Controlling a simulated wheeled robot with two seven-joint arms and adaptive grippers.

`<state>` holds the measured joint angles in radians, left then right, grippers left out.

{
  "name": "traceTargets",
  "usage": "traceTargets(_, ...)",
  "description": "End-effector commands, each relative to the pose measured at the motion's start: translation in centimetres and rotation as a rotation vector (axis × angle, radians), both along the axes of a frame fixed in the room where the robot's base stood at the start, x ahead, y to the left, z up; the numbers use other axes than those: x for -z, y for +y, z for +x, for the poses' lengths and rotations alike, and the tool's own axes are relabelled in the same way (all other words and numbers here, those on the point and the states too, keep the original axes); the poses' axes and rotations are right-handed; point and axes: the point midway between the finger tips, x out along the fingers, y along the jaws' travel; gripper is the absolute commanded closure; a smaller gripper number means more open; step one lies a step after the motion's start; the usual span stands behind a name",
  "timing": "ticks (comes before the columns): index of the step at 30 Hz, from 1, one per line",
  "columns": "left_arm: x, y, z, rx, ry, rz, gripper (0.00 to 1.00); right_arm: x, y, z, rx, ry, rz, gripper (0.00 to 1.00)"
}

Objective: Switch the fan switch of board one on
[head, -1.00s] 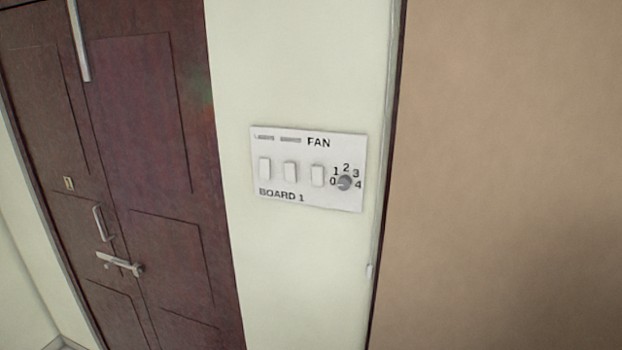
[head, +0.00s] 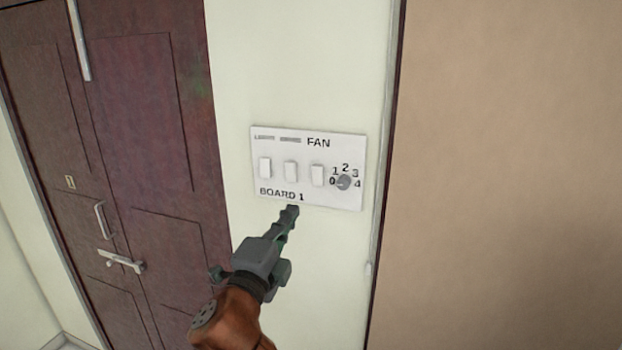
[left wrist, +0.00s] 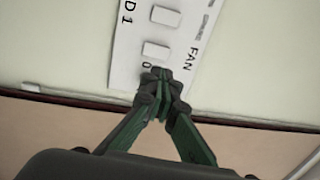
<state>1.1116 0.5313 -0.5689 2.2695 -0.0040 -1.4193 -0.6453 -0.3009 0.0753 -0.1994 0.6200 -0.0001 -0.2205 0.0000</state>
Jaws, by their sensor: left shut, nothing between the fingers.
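The white switch board (head: 278,182), marked BOARD 1, is on the pale wall. It has three white rocker switches in a row and a grey round knob (head: 344,182) numbered 0 to 4 at its right. The fan switch (head: 317,175) is the rocker under the word FAN, just left of the knob. My left gripper (head: 293,208) is shut and empty, its tips at the board's lower edge in the head view. In the left wrist view, the fingertips (left wrist: 162,75) overlap the board (left wrist: 125,70) near the fan switch (left wrist: 155,50) and hide the knob. Contact cannot be told. My right gripper is not in view.
A dark red-brown door (head: 150,150) with a metal handle (head: 122,262) stands left of the board. A tan surface (head: 510,170) begins right of a dark vertical edge.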

Motion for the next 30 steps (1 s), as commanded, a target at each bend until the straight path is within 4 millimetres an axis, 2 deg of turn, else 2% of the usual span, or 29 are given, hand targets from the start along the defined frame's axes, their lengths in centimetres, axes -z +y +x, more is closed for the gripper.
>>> traceTargets(4, -0.5, -0.2, -0.7, 0.004, -0.014, 0.01, 1.0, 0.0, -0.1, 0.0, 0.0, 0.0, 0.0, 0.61)
traceTargets(14, -0.6, -0.3, -0.1, 0.002, -0.011, 0.008, 1.0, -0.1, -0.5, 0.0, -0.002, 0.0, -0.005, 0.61)
traceTargets(20, -1.1, -1.2, 2.6, 0.002, -0.01, 0.007, 1.0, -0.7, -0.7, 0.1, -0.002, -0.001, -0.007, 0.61)
traceTargets(30, -2.2, -3.3, 9.1, 0.003, -0.011, 0.007, 1.0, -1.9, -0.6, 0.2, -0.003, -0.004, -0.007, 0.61)
